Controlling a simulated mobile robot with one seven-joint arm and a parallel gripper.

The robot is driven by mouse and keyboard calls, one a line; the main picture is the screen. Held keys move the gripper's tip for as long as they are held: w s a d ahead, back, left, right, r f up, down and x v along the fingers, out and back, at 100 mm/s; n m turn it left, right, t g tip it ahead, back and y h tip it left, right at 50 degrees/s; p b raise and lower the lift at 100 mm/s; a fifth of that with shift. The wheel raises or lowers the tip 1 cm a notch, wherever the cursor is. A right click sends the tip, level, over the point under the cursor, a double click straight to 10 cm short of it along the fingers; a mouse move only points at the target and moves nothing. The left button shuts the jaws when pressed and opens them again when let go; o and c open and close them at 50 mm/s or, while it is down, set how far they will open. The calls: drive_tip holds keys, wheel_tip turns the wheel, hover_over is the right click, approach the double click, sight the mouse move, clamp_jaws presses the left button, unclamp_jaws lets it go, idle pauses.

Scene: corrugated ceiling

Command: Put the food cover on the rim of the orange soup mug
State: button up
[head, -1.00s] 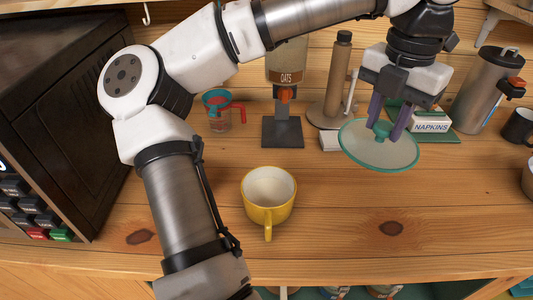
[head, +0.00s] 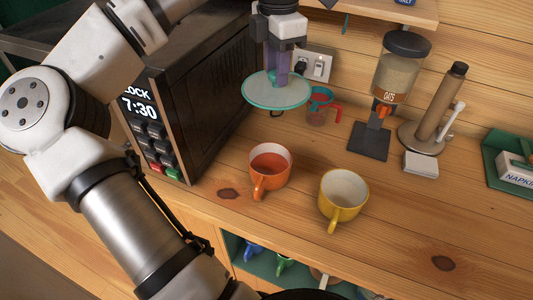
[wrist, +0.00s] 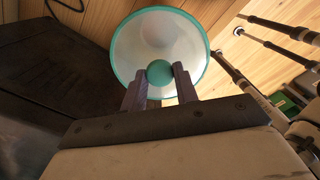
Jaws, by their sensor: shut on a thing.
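My gripper (head: 275,72) is shut on the food cover (head: 272,94), a round translucent disc with a teal rim. In the wrist view the cover (wrist: 143,43) hangs from its teal knob between the two fingers (wrist: 160,85). The cover is held in the air beside the microwave, above and behind the orange soup mug (head: 269,171). That mug stands upright on the wooden counter, open at the top, white inside, with its handle toward the front. The mug is not visible in the wrist view.
A yellow mug (head: 342,194) stands just right of the orange one. A dark microwave (head: 205,90) is close on the left. A measuring cup (head: 320,108), an oats dispenser (head: 385,100), a paper towel holder (head: 437,115) and a napkin tray (head: 512,172) stand behind and right.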

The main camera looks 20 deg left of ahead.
sight(271, 89)
drive_tip(key=shift+s+a+f, duration=0.1)
drive_tip(key=shift+s+a, duration=0.05)
drive_tip(key=shift+a, duration=0.3)
wheel_tip(271, 89, down, 20)
drive_tip(key=b, duration=1)
drive_tip(key=shift+b, duration=0.4)
drive_tip(key=shift+f+b, duration=0.15)
drive_tip(key=shift+b, duration=0.15)
drive_tip(key=o, duration=1)
wheel_tip(271, 89, up, 13)
drive_tip(key=shift+f+b, duration=0.15)
drive_tip(key=shift+b, duration=0.2)
